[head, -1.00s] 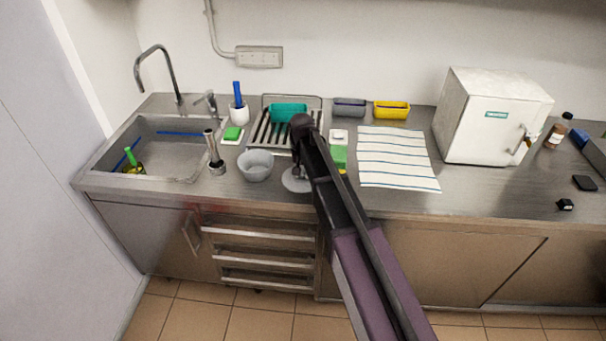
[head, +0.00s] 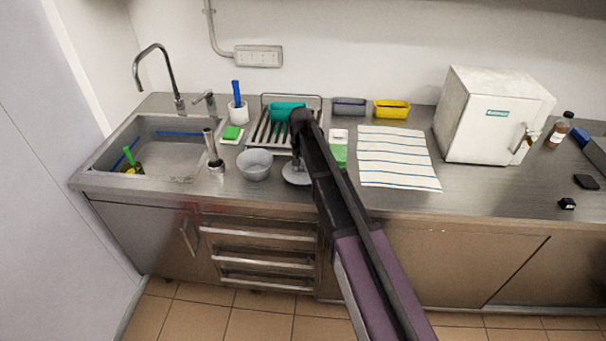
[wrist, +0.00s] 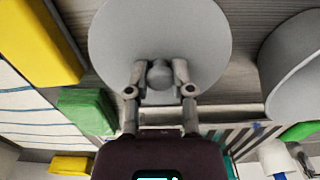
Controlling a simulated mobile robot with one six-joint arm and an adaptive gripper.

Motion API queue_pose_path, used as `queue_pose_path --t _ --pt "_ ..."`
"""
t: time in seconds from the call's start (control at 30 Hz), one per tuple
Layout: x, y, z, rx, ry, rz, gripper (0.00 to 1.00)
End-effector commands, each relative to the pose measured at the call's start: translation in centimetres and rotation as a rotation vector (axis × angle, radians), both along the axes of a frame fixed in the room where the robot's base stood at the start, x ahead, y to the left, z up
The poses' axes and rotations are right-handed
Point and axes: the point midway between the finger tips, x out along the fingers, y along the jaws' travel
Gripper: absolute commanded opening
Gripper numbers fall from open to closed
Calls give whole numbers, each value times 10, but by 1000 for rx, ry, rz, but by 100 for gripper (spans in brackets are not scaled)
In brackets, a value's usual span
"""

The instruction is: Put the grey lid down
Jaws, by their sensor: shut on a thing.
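The grey lid (wrist: 160,30) is a round flat disc with a round knob (wrist: 160,75) on top. My gripper (wrist: 160,78) is shut on the knob, one finger on each side. In the head view the lid (head: 297,173) is low over the counter's front part, just right of the grey bowl (head: 255,166). My arm hides part of it. I cannot tell whether its underside touches the counter. The bowl is open and also shows at the right of the wrist view (wrist: 292,70), apart from the lid.
A green block (head: 339,155) and a yellow block (wrist: 42,38) lie near the lid. A striped towel (head: 398,160) is to the right. The drying rack (head: 262,140) with a teal tub (head: 287,112) stands behind. The sink (head: 150,150) is left; a white freezer (head: 490,115) is right.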

Motion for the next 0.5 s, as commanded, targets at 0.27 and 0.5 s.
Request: queue_pose_path --t 0.27,0.5 --pt "-1 0 -25 0 0 0 0" --pt "-1 0 -27 0 0 0 0"
